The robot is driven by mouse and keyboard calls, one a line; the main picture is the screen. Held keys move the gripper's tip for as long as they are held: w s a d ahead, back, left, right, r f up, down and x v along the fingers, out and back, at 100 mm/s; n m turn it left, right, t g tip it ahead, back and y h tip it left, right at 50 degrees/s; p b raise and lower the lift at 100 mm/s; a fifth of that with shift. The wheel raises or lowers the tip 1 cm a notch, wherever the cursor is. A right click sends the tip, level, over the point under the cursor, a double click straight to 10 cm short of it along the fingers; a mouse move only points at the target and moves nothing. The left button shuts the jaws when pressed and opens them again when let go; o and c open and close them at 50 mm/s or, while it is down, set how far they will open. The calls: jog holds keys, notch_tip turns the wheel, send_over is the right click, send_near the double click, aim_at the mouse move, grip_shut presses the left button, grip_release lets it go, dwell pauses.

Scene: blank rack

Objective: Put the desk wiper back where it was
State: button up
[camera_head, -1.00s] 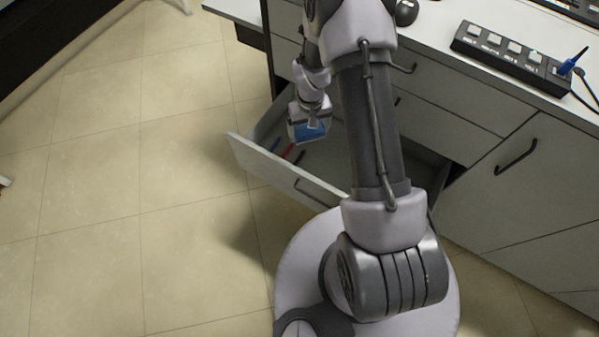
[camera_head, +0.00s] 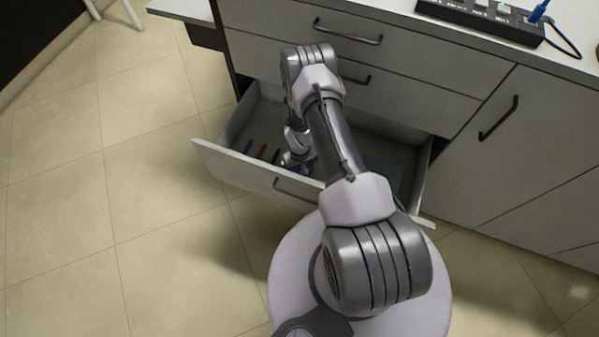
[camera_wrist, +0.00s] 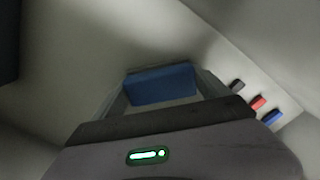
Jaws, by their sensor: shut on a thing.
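The desk wiper, a blue block (camera_wrist: 160,86), is held between the two fingers of my gripper (camera_wrist: 162,80) in the wrist view. In the head view my gripper (camera_head: 292,161) is down inside the open drawer (camera_head: 245,168), toward its left part. Whether the wiper touches the drawer floor cannot be told.
A blue marker (camera_head: 248,146) and a red marker (camera_head: 262,152) lie in the drawer, left of my gripper. The wrist view also shows a dark marker (camera_wrist: 238,86) beside them. A power strip (camera_head: 480,14) lies on the desk top.

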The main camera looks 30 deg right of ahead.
jog(key=o, duration=1.1)
jog(key=shift+f, duration=0.1)
jog(key=shift+o, duration=0.2)
notch_tip(320, 180, up, 12)
jog(key=p, duration=0.6)
notch_tip(320, 180, up, 14)
jog(key=t, duration=0.1)
send_over(299, 169)
jog(key=w, duration=0.5)
jog(key=a+r+m+t, duration=0.1)
jog(key=a+r, duration=0.2)
jog(key=r, duration=0.6)
jog(key=a+r+m+t, duration=0.1)
jog(key=a+r, duration=0.1)
jog(key=r, duration=0.8)
jog(key=s+a+r+t, duration=0.1)
jog(key=s+a+r, duration=0.2)
jog(key=s+r, duration=0.3)
jog(key=s+a+r, duration=0.3)
jog(key=r, duration=0.5)
jog(key=s+a+r+t+y, duration=0.1)
jog(key=s+a+r, duration=0.1)
jog(key=s, duration=0.4)
jog(key=s+a+r+m+y, duration=0.1)
jog(key=s+a+r, duration=0.2)
jog(key=s, duration=0.4)
jog(key=shift+s+r+t, duration=0.2)
jog(key=shift+r+t, duration=0.05)
jog(key=shift+t, duration=0.15)
